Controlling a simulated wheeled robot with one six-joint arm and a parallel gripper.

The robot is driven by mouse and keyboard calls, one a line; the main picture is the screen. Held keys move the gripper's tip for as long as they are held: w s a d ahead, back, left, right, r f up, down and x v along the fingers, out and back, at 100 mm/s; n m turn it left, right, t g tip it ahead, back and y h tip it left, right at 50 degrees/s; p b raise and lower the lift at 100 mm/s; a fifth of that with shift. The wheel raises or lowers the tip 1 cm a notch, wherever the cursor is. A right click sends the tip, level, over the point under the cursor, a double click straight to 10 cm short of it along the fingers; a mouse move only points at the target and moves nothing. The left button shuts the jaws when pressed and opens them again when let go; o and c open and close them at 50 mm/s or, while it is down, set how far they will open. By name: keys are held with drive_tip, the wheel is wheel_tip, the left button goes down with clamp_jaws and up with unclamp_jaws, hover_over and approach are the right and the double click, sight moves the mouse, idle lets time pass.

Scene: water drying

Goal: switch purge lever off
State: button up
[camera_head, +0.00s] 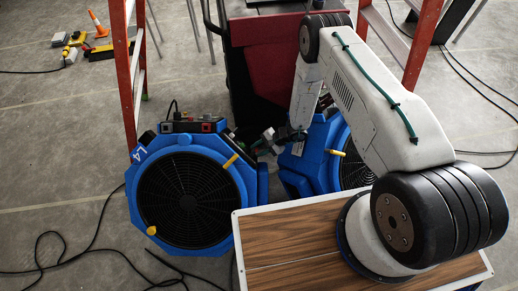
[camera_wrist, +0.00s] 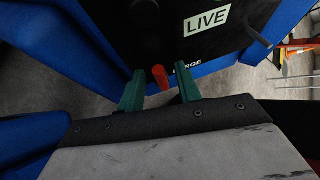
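In the wrist view, the purge lever (camera_wrist: 159,76) is a short red handle on a dark panel with blue edges. A partly covered label (camera_wrist: 188,65) beside it shows the letters "RGE". My gripper (camera_wrist: 161,71) has two green fingers spread apart, with the red lever showing in the gap between their tips. I see a gap on both sides of the lever; how deep it sits between the fingers I cannot tell. In the head view, my gripper (camera_head: 268,138) is beside the right blue fan unit (camera_head: 318,142); the lever cannot be made out there.
A green-and-white "LIVE" sign (camera_wrist: 207,20) is above the lever on the panel. A left blue fan unit (camera_head: 143,190) stands close by. A red ladder (camera_head: 122,75) and a dark red cabinet (camera_head: 270,55) stand behind. Black cables (camera_head: 70,258) lie on the floor.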

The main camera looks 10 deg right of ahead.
drive_tip(key=v, duration=0.7)
drive_tip(key=shift+d+r, duration=0.25)
drive_tip(key=shift+d, duration=0.05)
idle(0.3)
